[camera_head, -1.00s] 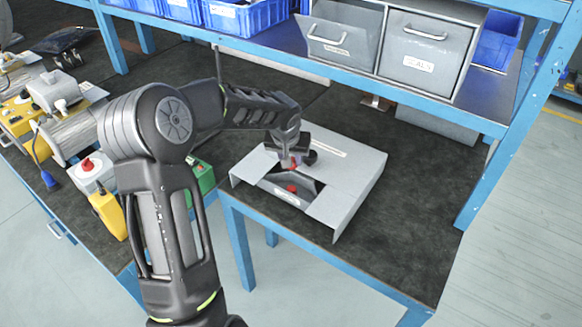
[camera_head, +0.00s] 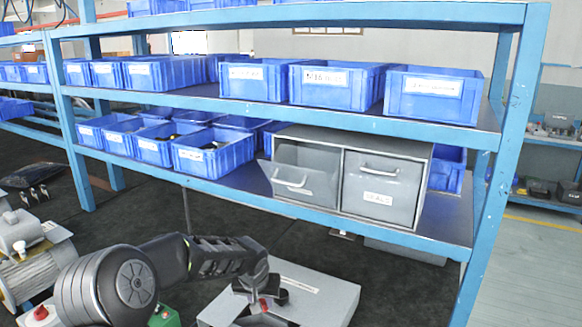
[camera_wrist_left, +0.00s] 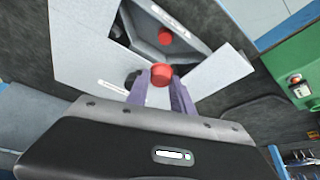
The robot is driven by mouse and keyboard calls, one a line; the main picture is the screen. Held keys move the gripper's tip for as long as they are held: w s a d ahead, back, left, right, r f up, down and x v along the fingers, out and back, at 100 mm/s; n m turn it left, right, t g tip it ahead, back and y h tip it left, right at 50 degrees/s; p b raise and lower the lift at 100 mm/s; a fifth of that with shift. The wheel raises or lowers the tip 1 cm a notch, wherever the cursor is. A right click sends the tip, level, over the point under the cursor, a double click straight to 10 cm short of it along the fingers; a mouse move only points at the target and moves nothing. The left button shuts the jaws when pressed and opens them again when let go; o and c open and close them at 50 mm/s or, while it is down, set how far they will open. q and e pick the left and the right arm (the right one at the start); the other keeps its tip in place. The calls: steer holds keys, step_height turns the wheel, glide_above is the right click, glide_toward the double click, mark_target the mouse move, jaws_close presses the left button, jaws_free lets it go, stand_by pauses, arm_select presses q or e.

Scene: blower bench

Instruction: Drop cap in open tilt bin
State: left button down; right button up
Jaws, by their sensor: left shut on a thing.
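My left gripper (camera_head: 266,295) is above the grey sloped box on the bench and points down. In the left wrist view its fingers are shut on a red cap (camera_wrist_left: 161,73). A second red cap (camera_wrist_left: 165,37) lies in the opening of the grey box (camera_wrist_left: 215,75), which also shows in the head view (camera_head: 325,290). The open tilt bin (camera_head: 305,175) is the left one of two grey bins on the lower shelf, its front tipped outward. Its label is too small to read and its inside is mostly hidden. My right gripper is out of view.
The closed grey bin (camera_head: 383,187), labelled SEALS, is right beside the open one. Blue bins (camera_head: 212,155) stand left of them, with more on the shelf above. Blue shelf edges (camera_head: 330,220) lie between the bench and the bins. Dark bench right of the box is clear.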

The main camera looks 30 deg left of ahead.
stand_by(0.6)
arm_select(q)
steer(key=shift+w+d+r+t, duration=0.15)
steer(key=shift+d+r+t, duration=0.1)
steer(key=shift+t, duration=0.35)
step_height(320, 180, up, 44)
steer(key=d+t+b, duration=0.2)
steer(key=t+b, duration=0.1)
steer(key=t, duration=1)
steer(key=shift+w+d+f+y, duration=0.2)
steer(key=shift+w+d+y, duration=0.1)
steer(key=shift+w, duration=0.1)
steer(key=shift+r+t, duration=0.1)
steer(key=shift+t, duration=0.3)
steer(key=shift+d+b, duration=0.1)
steer(key=shift+b, duration=0.2)
